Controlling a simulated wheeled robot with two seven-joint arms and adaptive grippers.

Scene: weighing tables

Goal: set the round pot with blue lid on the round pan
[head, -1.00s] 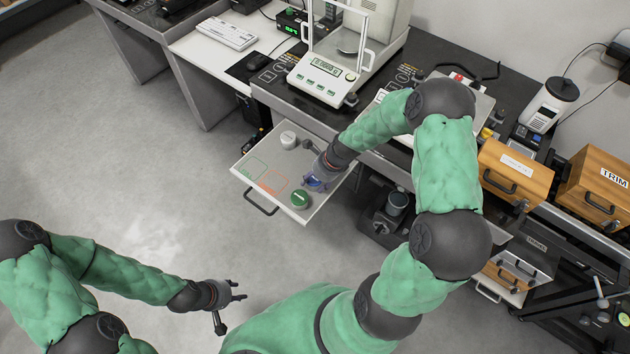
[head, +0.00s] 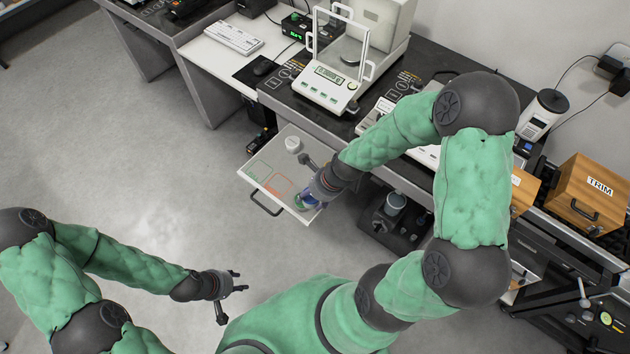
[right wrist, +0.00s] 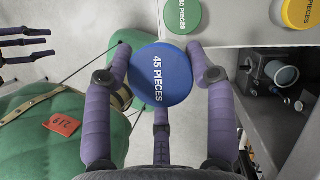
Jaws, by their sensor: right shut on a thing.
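The round pot with the blue lid (right wrist: 162,76), marked 45 PIECES, is between the fingers of my right gripper (right wrist: 163,85) in the right wrist view. This gripper is shut on it. In the head view my right gripper (head: 317,194) is over the front right part of the open drawer, largely covering the pot. The round pan (head: 350,51) is on the white balance at the back, inside its clear shield, well away from the pot. My left gripper (head: 238,283) is empty, its fingers apart, over the floor at lower left.
A yellow lid (right wrist: 303,11) shows in the right wrist view. The balance (head: 325,88) has upright shield frames and handles. Wooden boxes (head: 592,190) stand at right.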

